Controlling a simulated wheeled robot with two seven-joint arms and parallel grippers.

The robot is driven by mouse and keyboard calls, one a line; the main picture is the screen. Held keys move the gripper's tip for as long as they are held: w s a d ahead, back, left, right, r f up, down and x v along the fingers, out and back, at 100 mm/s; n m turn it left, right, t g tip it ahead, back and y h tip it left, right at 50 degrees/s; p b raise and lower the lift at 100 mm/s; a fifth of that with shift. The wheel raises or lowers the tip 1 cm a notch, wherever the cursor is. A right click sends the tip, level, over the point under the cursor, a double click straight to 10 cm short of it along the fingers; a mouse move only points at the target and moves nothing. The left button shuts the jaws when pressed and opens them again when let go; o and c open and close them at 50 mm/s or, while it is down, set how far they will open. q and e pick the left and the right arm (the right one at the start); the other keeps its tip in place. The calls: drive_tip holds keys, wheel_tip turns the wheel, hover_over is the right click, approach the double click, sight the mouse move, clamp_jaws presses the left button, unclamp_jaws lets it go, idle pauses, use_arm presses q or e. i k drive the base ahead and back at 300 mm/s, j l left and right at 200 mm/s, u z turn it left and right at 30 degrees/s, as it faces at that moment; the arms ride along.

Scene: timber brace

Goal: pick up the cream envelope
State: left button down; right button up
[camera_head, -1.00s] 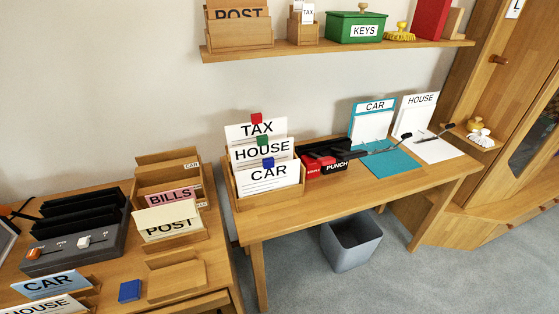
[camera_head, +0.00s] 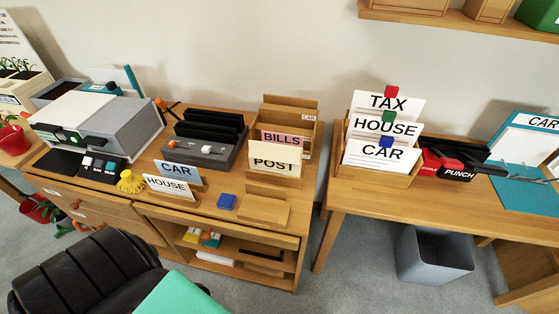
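A cream envelope-like piece (camera_head: 275,160) marked POST stands upright in the front of a wooden sorter (camera_head: 290,182) on the left desk. A pink piece (camera_head: 284,138) marked BILLS stands just behind it. The lower part of the cream piece is hidden by the sorter's front. Neither of my grippers shows in the head view.
A small wooden tray (camera_head: 264,206) and a blue block (camera_head: 227,201) lie before the sorter. A grey device (camera_head: 205,152) stands left of it. A black chair (camera_head: 85,270) is at lower left. A grey bin (camera_head: 434,258) stands on the floor under the right desk.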

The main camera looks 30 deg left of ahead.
sight(255, 164)
drive_tip(key=i+l+u, duration=0.15)
drive_tip(key=l+u, duration=0.3)
drive_tip(key=i+l+u, duration=0.1)
drive_tip(key=l+u, duration=0.2)
drive_tip(key=u, duration=0.15)
